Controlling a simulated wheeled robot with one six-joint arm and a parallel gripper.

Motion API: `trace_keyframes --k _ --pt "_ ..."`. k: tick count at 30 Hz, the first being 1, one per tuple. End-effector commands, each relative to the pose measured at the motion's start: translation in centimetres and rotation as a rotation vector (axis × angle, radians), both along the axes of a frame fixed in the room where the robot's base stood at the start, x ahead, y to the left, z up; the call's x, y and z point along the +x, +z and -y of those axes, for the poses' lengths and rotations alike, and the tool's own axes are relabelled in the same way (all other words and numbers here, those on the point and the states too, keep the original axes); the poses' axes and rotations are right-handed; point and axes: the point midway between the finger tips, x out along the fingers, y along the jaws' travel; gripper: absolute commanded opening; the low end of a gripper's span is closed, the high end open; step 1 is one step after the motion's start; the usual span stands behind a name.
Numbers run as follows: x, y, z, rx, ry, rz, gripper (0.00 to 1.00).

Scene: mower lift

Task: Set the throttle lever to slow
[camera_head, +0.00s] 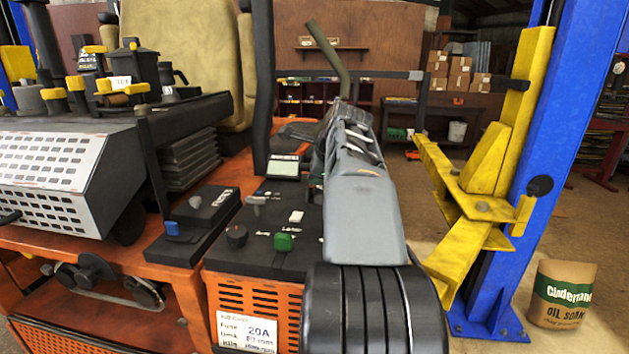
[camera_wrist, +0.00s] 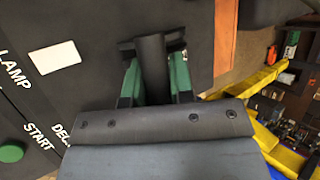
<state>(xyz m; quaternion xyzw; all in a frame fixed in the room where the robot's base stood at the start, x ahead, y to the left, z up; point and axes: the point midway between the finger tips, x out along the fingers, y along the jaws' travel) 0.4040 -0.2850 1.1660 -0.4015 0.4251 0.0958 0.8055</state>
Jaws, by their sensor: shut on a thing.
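In the wrist view, my gripper (camera_wrist: 155,86) is shut with its two green finger pads on either side of a dark grey lever, the throttle lever (camera_wrist: 151,58). The lever stands up from the black control panel, and its lower end is partly hidden by the fingers. In the head view, my gripper (camera_head: 319,160) is mostly hidden behind my grey arm, at the far right part of the mower's black console (camera_head: 270,258). I cannot read the lever's slow or fast marks in either view.
On the console are a green button (camera_head: 283,242), a white switch (camera_head: 296,216), a black knob (camera_head: 236,237) and a small screen (camera_head: 284,167). The wrist view shows LAMP and START labels. A blue lift post (camera_head: 560,130) with yellow arms stands right, beside an oil sack (camera_head: 562,294).

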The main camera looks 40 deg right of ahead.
Motion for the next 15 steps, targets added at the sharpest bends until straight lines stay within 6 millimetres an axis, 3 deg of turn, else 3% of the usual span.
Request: trace_keyframes --k 14,15 --pt "-0.20 0.06 -0.32 -0.045 0.000 0.031 0.00" --pt "-0.20 0.04 -0.33 -0.044 0.000 0.030 0.27"
